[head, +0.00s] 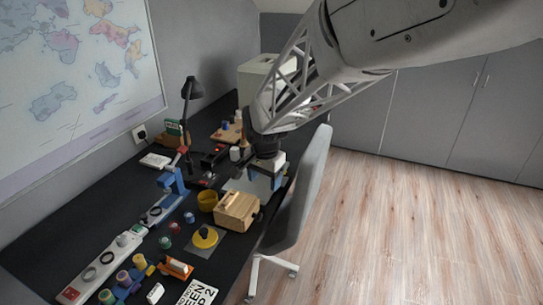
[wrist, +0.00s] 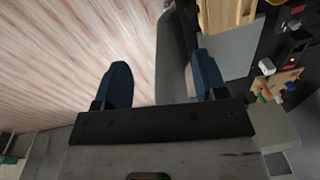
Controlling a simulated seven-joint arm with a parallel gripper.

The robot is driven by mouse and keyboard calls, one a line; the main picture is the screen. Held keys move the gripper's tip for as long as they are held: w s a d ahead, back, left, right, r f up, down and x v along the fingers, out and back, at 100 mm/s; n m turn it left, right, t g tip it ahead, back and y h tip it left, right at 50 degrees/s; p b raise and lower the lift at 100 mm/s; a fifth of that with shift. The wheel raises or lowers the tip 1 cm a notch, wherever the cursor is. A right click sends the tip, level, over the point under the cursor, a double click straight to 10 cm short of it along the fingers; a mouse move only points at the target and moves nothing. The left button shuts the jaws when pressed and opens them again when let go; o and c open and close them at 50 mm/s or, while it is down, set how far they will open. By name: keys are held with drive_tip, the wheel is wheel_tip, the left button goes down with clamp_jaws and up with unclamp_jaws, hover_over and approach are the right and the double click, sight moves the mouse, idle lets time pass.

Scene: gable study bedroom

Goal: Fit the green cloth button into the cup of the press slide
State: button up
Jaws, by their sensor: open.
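A small dark green round piece (head: 164,243), probably the green cloth button, lies on the black desk left of the yellow-topped disc. A blue press (head: 174,181) with a red-tipped lever stands near the wall side. A blue and grey slide (head: 156,215) extends from its foot toward the front left; its cup is too small to make out. My gripper (head: 267,174) is over the right edge of the desk, behind the wooden box and well apart from the green piece and the press. In the wrist view its two blue fingers (wrist: 163,80) are spread with nothing between them.
A wooden box (head: 236,211), a yellow cup (head: 207,200) and a yellow-topped disc (head: 205,237) stand mid-desk. A long white strip (head: 100,268) and spools fill the front left. A grey chair (head: 304,195) stands against the right edge. A black lamp (head: 191,90) rises behind.

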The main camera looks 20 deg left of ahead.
drive_tip(key=s+a+f, duration=0.2)
drive_tip(key=a+f, duration=0.2)
drive_tip(key=a, duration=0.4)
drive_tip(key=s+a+f, duration=0.1)
drive_tip(key=a+f, duration=0.3)
drive_tip(key=a, duration=0.4)
hover_over(165, 241)
drive_tip(key=shift+m+g+h, duration=0.3)
drive_tip(key=shift+m+g, duration=0.1)
wheel_tip(165, 241, down, 12)
drive_tip(key=shift+d+r, duration=0.1)
drive_tip(key=shift+r, duration=0.1)
drive_tip(key=shift+f, duration=1.3)
drive_tip(key=shift+f, duration=2.6)
drive_tip(key=c, duration=1)
